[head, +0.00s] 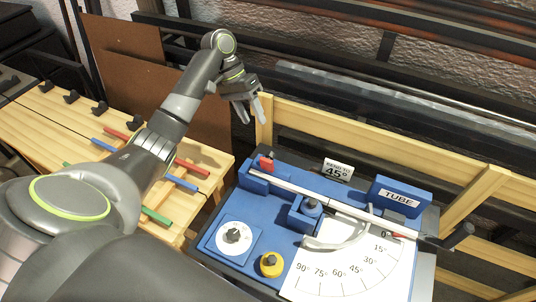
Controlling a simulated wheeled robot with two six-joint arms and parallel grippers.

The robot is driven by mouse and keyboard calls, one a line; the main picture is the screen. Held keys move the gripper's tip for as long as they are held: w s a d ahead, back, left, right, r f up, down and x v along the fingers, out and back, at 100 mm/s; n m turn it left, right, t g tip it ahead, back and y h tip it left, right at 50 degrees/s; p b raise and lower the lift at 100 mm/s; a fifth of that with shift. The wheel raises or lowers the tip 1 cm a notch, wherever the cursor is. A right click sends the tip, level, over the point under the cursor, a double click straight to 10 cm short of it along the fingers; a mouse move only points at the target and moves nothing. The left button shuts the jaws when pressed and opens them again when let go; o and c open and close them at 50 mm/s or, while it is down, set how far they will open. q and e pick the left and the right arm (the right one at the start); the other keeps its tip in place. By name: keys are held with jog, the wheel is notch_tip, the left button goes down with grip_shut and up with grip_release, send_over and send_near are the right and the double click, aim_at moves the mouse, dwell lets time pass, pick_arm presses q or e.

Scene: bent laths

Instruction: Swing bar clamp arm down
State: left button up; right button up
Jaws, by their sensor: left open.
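A blue bending fixture (275,207) stands on a dark bench at the lower right. A pale straight bar (335,208) lies across it, from a blue block at the left to beside the TUBE box. A small red clamp part (266,163) stands up at the bar's left end; I cannot tell whether this is the bar clamp arm. A dark-handled lever (457,237) sticks out at the fixture's right end. My left gripper (252,110) is open and empty, fingers pointing down, above and behind the red part, apart from the fixture. My right gripper is not in view.
An angle sheet (345,262), a white dial (233,237) and a yellow knob (271,264) are on the fixture. A "bend to 45°" sign (338,170) and the TUBE box (399,197) stand behind the bar. A wooden table (60,115) holds coloured sticks at the left.

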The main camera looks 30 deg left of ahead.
aim_at(269, 152)
pick_arm(q)
jog(key=x, duration=1.1)
jog(key=shift+d, duration=0.1)
jog(key=shift+d+f, duration=0.15)
jog(key=shift+f, duration=0.35)
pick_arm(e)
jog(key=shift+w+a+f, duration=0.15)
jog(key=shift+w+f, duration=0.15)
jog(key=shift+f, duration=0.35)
pick_arm(q)
grip_shut()
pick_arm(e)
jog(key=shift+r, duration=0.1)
pick_arm(q)
jog(key=shift+r, duration=0.1)
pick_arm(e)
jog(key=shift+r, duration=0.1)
